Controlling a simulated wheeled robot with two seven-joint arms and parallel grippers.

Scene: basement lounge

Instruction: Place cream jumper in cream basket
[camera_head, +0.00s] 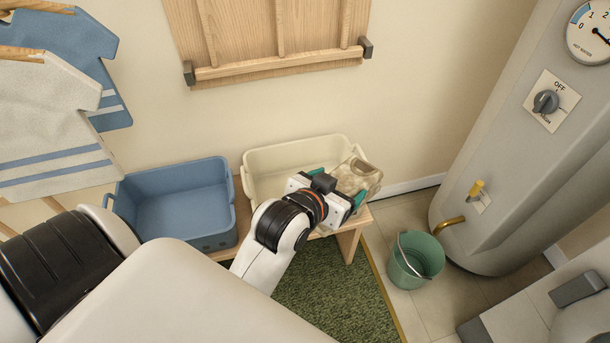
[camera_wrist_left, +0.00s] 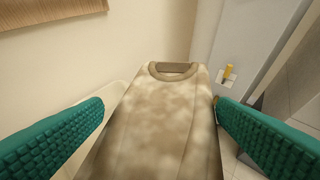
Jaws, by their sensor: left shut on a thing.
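The cream jumper (camera_head: 357,177), a mottled beige garment, is held at the right end of the cream basket (camera_head: 262,160). My left gripper (camera_head: 337,184) is shut on it, with teal fingers on either side. In the left wrist view the jumper (camera_wrist_left: 165,120) hangs between the fingers (camera_wrist_left: 160,108), its neck opening at the far end. In the head view it overlaps the basket's right rim; whether it touches the rim is unclear. The basket's visible inside is empty, and my wrist hides its front right part. My right gripper is not in view.
A blue basket (camera_head: 122,200) stands left of the cream one on a wooden bench (camera_head: 348,240). Blue (camera_head: 95,40) and cream striped (camera_head: 45,120) garments hang at left. A green bucket (camera_head: 415,262) and grey water heater (camera_head: 510,150) stand at right. A green rug (camera_head: 325,295) lies in front.

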